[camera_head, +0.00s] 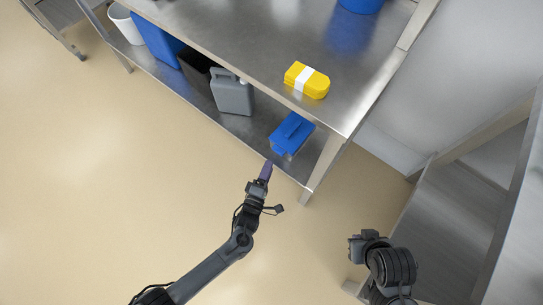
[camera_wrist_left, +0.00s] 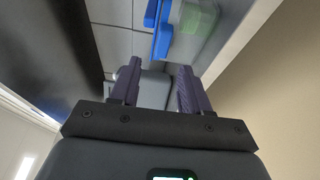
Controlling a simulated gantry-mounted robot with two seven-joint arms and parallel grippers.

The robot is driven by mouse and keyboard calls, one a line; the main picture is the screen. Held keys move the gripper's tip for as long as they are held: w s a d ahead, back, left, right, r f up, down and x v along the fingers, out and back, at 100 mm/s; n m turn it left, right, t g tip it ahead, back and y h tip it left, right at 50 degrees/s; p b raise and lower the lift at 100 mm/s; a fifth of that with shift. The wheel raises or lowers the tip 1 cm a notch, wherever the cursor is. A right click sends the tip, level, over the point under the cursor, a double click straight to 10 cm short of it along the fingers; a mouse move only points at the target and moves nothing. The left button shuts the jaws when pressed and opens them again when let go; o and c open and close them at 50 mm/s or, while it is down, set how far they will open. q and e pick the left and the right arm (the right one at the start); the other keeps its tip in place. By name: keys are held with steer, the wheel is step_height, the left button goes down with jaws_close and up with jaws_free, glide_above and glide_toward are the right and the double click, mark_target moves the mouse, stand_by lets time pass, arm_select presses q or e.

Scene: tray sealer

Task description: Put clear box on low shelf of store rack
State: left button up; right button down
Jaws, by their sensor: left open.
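The clear box with a blue lid (camera_head: 292,133) sits on the low shelf (camera_head: 247,128) of the steel rack, near its right end. My left gripper (camera_head: 266,170) is just in front of the box at the shelf's front edge, apart from it. In the left wrist view the clear box (camera_wrist_left: 197,22) is at the top, beyond the fingertips, with something green showing through it. The left gripper (camera_wrist_left: 158,72) is open there, with nothing between its fingers. My right gripper (camera_head: 364,241) is over the floor at the lower right; its fingers are not clear.
A grey canister (camera_head: 232,93), a dark container (camera_head: 197,69), a blue bin (camera_head: 158,42) and a white bucket (camera_head: 126,25) stand left on the low shelf. A rack leg (camera_head: 323,166) stands right of the box. The floor in front is clear.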

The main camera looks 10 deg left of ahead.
arm_select(q)
steer(key=s+a+r+m+g+y, duration=0.1)
steer(key=s+a+r+m+g, duration=0.6)
steer(key=s, duration=0.3)
steer(key=s+a+r+m+g+y+p, duration=0.1)
steer(key=s+a+r+m+g+y, duration=0.1)
steer(key=s+a+r+m+g, duration=0.5)
steer(key=s+a+r+m, duration=0.1)
steer(key=s+m, duration=0.2)
steer(key=s, duration=0.1)
steer(key=shift+a+r+m+y+p, duration=0.25)
steer(key=shift+r+m+y+p, duration=0.05)
step_height(320, 180, up, 69)
steer(key=p, duration=6.9)
